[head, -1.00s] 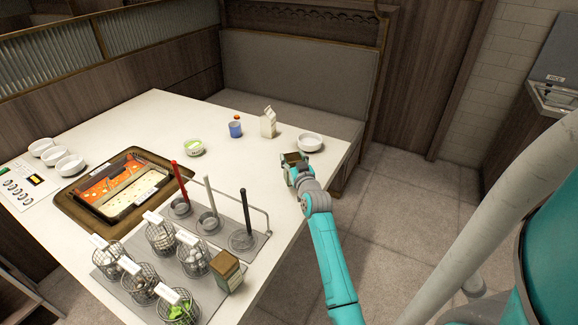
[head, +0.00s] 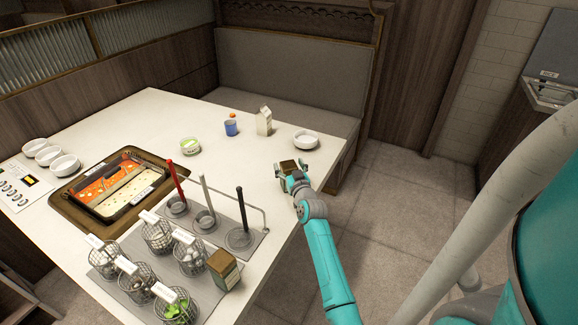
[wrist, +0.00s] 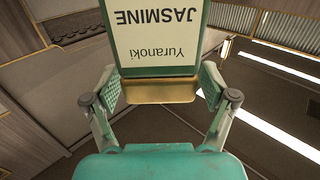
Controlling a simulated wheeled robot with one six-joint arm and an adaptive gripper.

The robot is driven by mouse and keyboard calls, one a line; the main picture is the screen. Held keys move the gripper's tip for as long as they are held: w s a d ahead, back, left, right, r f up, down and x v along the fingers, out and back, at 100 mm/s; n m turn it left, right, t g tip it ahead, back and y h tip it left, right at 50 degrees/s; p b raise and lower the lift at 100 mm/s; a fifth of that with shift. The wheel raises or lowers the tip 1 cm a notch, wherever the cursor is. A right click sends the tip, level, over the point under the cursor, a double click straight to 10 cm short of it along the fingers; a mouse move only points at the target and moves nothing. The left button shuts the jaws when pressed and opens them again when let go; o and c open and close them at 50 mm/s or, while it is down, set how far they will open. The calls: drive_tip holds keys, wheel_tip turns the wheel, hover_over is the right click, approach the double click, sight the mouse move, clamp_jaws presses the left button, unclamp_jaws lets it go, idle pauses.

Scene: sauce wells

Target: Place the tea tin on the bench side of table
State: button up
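A tea tin (head: 287,167) with a brown top is held by my gripper (head: 291,181) at the right edge of the white table (head: 262,185). In the wrist view, the green tin (wrist: 157,35) shows a cream label reading "Yuranoki JASMINE", upside down in the picture. The gripper (wrist: 159,88) has its two pads against the sides of the tin's gold-brown end. I cannot tell whether the tin touches the table. A second green tin with a brown top (head: 224,269) stands near the wire baskets. The bench (head: 290,70) runs along the table's far side.
A hot pot (head: 118,190), ladle rack (head: 239,238) and several baskets (head: 191,258) fill the left and near parts.

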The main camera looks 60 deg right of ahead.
drive_tip(key=shift+r, duration=0.15)
drive_tip(key=v, duration=1.2)
drive_tip(key=s+a+f+n+t+y, duration=0.1)
drive_tip(key=s+a+f+n+y, duration=0.15)
drive_tip(key=s+a, duration=0.75)
drive_tip(key=s+a+f+n+y, duration=0.1)
drive_tip(key=a+f+y, duration=0.25)
drive_tip(key=a, duration=1.45)
drive_tip(key=s+a+r+n+y, duration=0.2)
drive_tip(key=s+a+r, duration=0.2)
drive_tip(key=s+a, duration=0.3)
drive_tip(key=s+a+r+n+y, duration=0.2)
drive_tip(key=s+a, duration=0.4)
drive_tip(key=s, duration=0.5)
wheel_tip(320, 180, up, 2)
drive_tip(key=shift+s+a+r+y, duration=0.1)
drive_tip(key=shift+s+a+y, duration=0.25)
drive_tip(key=shift+y, duration=0.45)
